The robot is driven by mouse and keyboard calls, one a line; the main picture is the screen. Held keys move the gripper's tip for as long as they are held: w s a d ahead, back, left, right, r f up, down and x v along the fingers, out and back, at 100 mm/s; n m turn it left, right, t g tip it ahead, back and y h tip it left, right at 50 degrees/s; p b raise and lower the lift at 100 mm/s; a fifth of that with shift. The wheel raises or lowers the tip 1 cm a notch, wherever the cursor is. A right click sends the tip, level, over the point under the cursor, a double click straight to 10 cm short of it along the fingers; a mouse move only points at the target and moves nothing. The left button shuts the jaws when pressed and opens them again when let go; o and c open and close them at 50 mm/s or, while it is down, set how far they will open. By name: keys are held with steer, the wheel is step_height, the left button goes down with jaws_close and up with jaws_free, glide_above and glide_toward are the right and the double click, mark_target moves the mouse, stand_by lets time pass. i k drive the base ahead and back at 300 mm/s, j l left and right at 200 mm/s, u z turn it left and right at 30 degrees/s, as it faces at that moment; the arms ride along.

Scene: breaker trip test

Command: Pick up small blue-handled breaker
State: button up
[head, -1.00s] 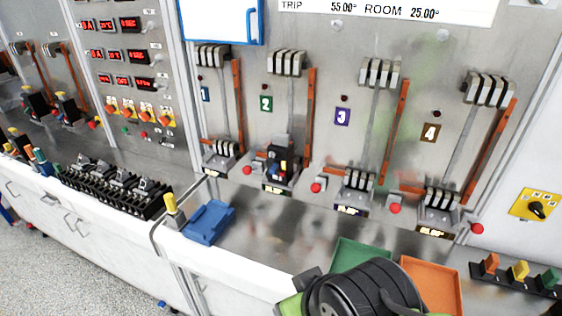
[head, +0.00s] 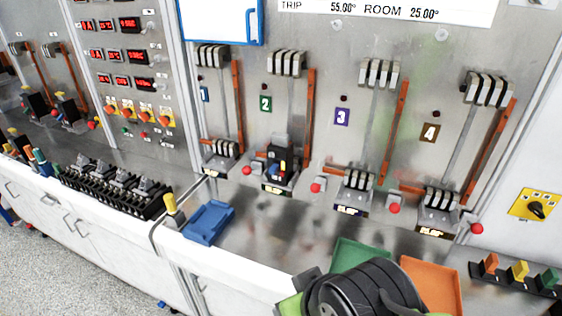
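A small dark breaker (head: 279,153) with a blue part and a yellow part on its front sits in the fixture of station 2, below the green number 2 label. Another small piece with a blue part (head: 45,168) is at the far left of the bench; it is too small to tell whether it is a breaker with a blue handle. Black, rounded parts of my own arm cover the bottom of the head view, in front of the bench. My gripper's fingers do not show, so its opening and contents are hidden.
A blue tray (head: 209,222) lies on the bench left of centre. A green tray (head: 345,252) and an orange tray (head: 436,278) are partly behind my arm. A black rack (head: 112,190) stands at left. Bench space between the blue and green trays is clear.

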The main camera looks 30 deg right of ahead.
mark_target(283, 149)
steer(key=z, duration=3)
steer(key=u, duration=2.45)
steer(key=i+j, duration=0.15)
steer(key=j, duration=0.15)
steer(key=i+j+z, duration=0.1)
steer(key=j, duration=0.25)
steer(key=i+j, duration=0.2)
steer(key=j+z, duration=0.05)
steer(key=j, duration=0.05)
